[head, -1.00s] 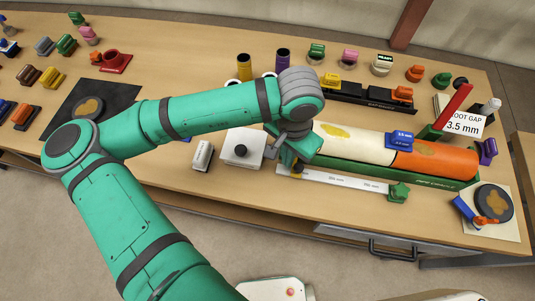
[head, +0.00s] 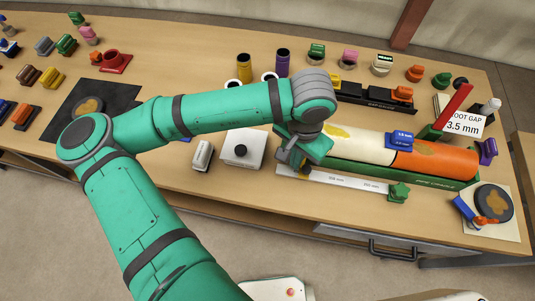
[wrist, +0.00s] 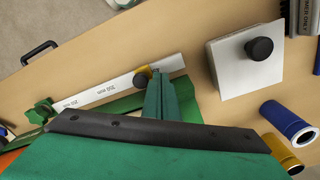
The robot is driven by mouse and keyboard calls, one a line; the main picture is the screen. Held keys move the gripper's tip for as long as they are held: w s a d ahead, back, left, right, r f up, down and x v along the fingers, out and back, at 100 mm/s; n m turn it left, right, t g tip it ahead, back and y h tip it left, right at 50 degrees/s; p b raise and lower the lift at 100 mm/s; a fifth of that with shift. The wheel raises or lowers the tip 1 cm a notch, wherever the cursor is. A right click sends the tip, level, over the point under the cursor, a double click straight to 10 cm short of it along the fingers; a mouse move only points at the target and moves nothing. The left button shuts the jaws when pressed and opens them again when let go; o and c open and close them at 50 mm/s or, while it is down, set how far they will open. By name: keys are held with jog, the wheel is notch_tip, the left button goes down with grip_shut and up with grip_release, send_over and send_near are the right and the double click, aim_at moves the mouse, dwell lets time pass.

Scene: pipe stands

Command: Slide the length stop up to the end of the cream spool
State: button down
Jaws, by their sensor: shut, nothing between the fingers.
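The cream spool (head: 358,143) lies in a green cradle, its right end by an orange pipe (head: 440,159). My gripper hides its left end in the head view. The length stop looks like the small yellow piece (head: 303,177) on a white marked rule along the cradle's front. It shows in the wrist view (wrist: 143,77) with a dark knob beside it. My gripper (head: 301,168) is shut and empty, pointing down at the stop. In the wrist view its fingers (wrist: 158,78) are right beside the stop; I cannot tell if they touch.
The white rule (head: 345,183) ends at a green knob (head: 398,192). A blue gauge block (head: 400,139) sits on top where cream meets orange. A white box with a black knob (head: 242,149) stands left of the cradle. A blue cylinder (wrist: 289,122) shows in the wrist view.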

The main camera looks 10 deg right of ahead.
jog(key=shift+w+a, duration=0.2)
jog(key=shift+a, duration=0.45)
notch_tip(320, 180, up, 8)
dwell(1.4)
dwell(0.6)
